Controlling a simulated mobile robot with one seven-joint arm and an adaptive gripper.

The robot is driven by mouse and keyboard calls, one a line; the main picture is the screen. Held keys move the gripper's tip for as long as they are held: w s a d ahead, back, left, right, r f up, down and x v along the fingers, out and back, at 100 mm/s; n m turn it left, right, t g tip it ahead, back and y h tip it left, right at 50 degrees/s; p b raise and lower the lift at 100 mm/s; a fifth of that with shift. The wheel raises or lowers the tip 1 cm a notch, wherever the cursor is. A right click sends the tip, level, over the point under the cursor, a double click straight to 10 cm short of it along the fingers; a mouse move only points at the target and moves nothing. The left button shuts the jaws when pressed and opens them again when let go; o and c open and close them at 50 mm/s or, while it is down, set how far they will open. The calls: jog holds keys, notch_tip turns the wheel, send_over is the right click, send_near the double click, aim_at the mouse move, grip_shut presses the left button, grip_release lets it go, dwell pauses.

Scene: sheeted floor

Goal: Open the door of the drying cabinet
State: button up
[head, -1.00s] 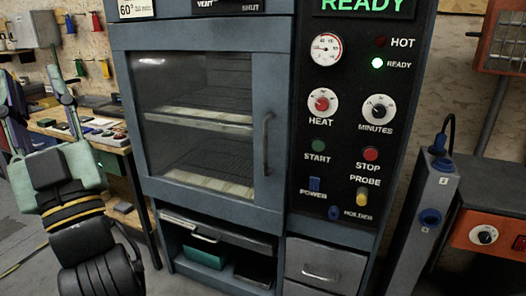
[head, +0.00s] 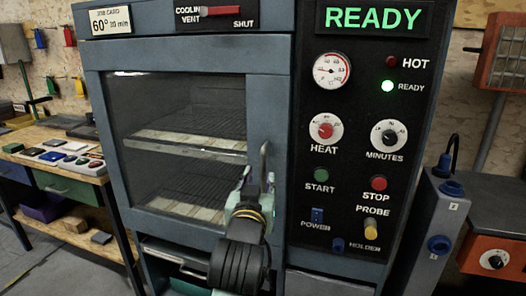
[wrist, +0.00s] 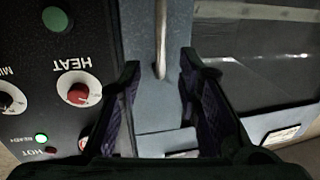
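The drying cabinet's door (head: 182,228) is shut, with a blue-grey frame and a glass window showing wire shelves inside. Its vertical metal bar handle (head: 264,160) is on the door's right side. My gripper (head: 255,175) is at the handle, and my wrist hides the handle's lower part in the head view. In the wrist view, my gripper (wrist: 160,75) is open, one dark finger on each side of the handle (wrist: 161,38). Gaps show between the handle and both fingers.
The black control panel (head: 350,262) with dials, buttons and a green READY display is right of the door. A grey socket post (head: 435,225) stands further right. A wooden workbench (head: 60,165) with small items is at the left. Open floor (head: 60,270) shows at lower left.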

aim_at(263, 166)
jog(key=w, duration=0.5)
jog(key=w+d, duration=0.1)
jog(key=w, duration=0.2)
jog(key=shift+p, duration=0.3)
grip_shut()
dwell(0.4)
